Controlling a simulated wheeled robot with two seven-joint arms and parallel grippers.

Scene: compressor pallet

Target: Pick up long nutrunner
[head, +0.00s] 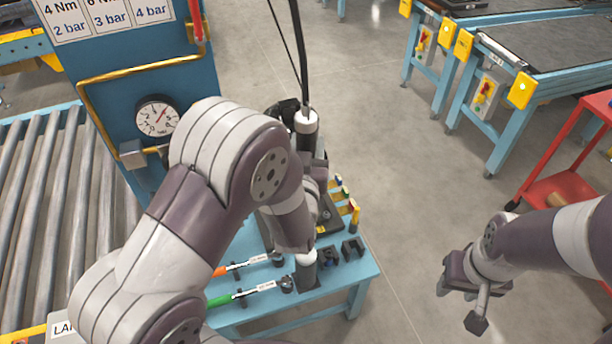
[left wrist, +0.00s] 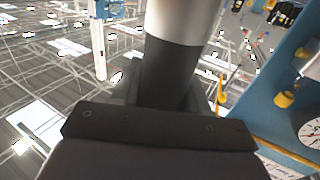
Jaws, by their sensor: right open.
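The long nutrunner (head: 306,122) stands upright at the blue tool table, with a silver and black body and a dark cable rising from its top. Its lower end (head: 306,262) shows below my left arm, which hides its middle. My left gripper (head: 318,185) is at this middle part, mostly hidden by my own wrist. In the left wrist view the silver and black body (left wrist: 175,55) rises right in front of the gripper, between its dark fingers; whether they press on it is not clear. My right gripper (head: 472,303) is open and empty over the floor at the right.
The blue table (head: 344,276) also holds an orange-handled wrench (head: 240,267), a green-handled wrench (head: 240,295) and small black sockets (head: 352,248). A blue panel with a pressure gauge (head: 157,116) and roller conveyor (head: 40,200) stand left. A red cart (head: 562,188) stands right; the floor between is clear.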

